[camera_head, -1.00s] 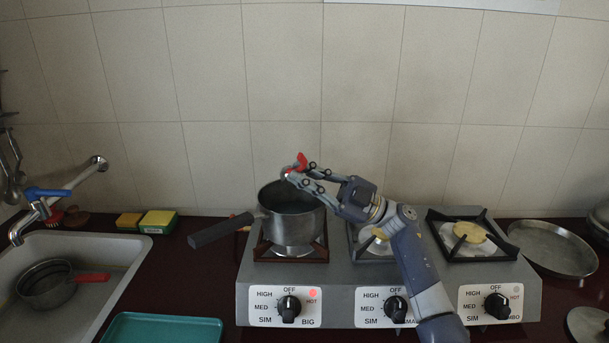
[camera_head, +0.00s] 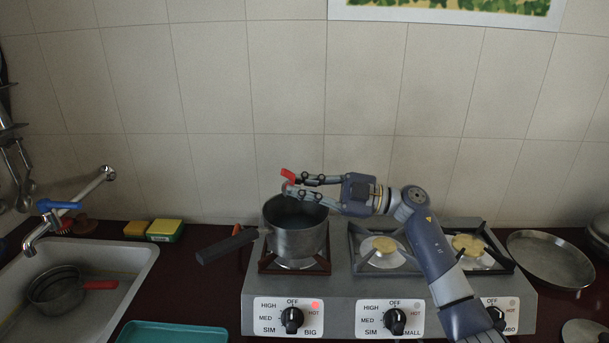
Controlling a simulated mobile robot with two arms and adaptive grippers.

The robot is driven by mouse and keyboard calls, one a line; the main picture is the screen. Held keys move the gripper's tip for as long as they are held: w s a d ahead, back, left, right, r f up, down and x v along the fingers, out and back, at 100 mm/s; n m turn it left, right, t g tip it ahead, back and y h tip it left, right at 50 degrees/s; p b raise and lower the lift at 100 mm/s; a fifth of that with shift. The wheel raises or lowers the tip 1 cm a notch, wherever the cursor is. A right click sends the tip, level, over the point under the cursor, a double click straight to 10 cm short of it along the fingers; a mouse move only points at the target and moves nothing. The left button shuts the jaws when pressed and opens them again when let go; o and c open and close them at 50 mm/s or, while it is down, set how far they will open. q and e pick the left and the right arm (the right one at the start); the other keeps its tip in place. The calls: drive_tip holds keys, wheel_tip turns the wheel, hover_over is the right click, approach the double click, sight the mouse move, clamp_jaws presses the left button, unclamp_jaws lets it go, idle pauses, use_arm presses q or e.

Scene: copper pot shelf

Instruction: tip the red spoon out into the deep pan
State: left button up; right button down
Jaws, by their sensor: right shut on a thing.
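The deep pan (camera_head: 297,240) is a grey metal pot with a dark handle pointing left, standing on the left burner of the stove. My right gripper (camera_head: 290,188) is over the pan's rim, reaching in from the right and roughly level. It is shut on the red spoon (camera_head: 288,174), a small red piece tilted at the fingertips above the pan's opening. Much of the spoon is hidden by the fingers. I cannot see into the bottom of the pan. My left gripper is not in view.
The stove (camera_head: 345,292) has two free burners to the right, under my right arm. A shallow metal pan (camera_head: 550,262) lies at the right. The sink (camera_head: 125,272) with a red-handled pot (camera_head: 58,290), sponges (camera_head: 164,230) and a teal tray (camera_head: 172,334) are at the left.

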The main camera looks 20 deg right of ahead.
drive_tip(key=w+a+r+g+h+p, duration=0.2)
drive_tip(key=w+a+g+h+p, duration=0.3)
drive_tip(key=h+p, duration=1.2)
drive_tip(key=shift+w+a+r+g+p, duration=0.2)
drive_tip(key=shift+a+g+p, duration=0.4)
drive_tip(key=shift+a+g, duration=1.8)
drive_tip(key=shift+a+r+t+h, duration=0.15)
drive_tip(key=shift+a+t+h, duration=0.15)
drive_tip(key=shift+a+t, duration=0.1)
wheel_tip(320, 180, up, 6)
drive_tip(key=shift+f, duration=0.1)
